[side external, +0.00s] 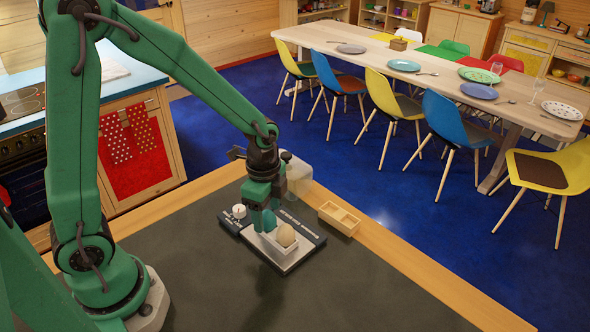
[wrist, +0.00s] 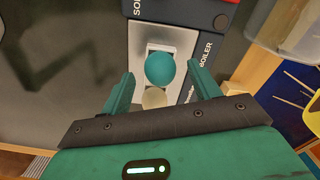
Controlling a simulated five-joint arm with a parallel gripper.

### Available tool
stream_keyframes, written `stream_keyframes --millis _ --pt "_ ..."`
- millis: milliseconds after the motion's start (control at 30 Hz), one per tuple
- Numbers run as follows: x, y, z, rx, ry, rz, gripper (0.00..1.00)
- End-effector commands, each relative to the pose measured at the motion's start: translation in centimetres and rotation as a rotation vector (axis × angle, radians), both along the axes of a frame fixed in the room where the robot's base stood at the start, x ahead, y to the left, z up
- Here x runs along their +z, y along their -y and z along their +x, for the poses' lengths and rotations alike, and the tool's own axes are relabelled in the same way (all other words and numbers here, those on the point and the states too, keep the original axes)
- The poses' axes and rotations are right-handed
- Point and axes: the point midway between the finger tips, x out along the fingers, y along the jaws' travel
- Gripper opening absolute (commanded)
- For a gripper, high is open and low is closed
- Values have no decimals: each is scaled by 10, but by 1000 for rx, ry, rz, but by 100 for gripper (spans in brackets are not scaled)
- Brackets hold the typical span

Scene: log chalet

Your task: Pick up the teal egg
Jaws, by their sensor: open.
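The teal egg (wrist: 160,68) sits in a small white holder (wrist: 185,46) on a dark-edged appliance with a pale top. In the side external view the teal egg (side external: 269,221) shows only in part, behind my gripper's fingers. A beige egg (side external: 286,236) stands beside it; in the wrist view this egg (wrist: 154,98) is nearer my gripper. My gripper (wrist: 162,84) is open, with one finger on each side of the eggs. It points down just over them and holds nothing. I cannot tell whether either finger touches an egg.
The appliance (side external: 309,240) lies on the dark worktop, with a small white round item (side external: 239,211) at its left end. A two-part wooden tray (side external: 339,218) and a clear container (side external: 298,174) stand close by at the wooden edge. The front worktop is clear.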

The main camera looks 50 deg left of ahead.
Motion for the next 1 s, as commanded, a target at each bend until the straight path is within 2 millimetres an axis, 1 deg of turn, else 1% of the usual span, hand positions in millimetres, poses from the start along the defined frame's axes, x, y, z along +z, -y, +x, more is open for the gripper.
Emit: stream_keyframes --millis 33,100,233,767,867,933,1000 --pt "-6 0 0 0 -3 0 62" --pt "-12 0 -1 0 -2 0 62" --pt "-19 0 0 0 -1 1 62" --pt "-20 0 0 0 0 0 62" --pt "-19 0 0 0 1 0 44" --pt "-19 0 0 0 1 0 30" --pt "-19 0 0 0 0 0 29"
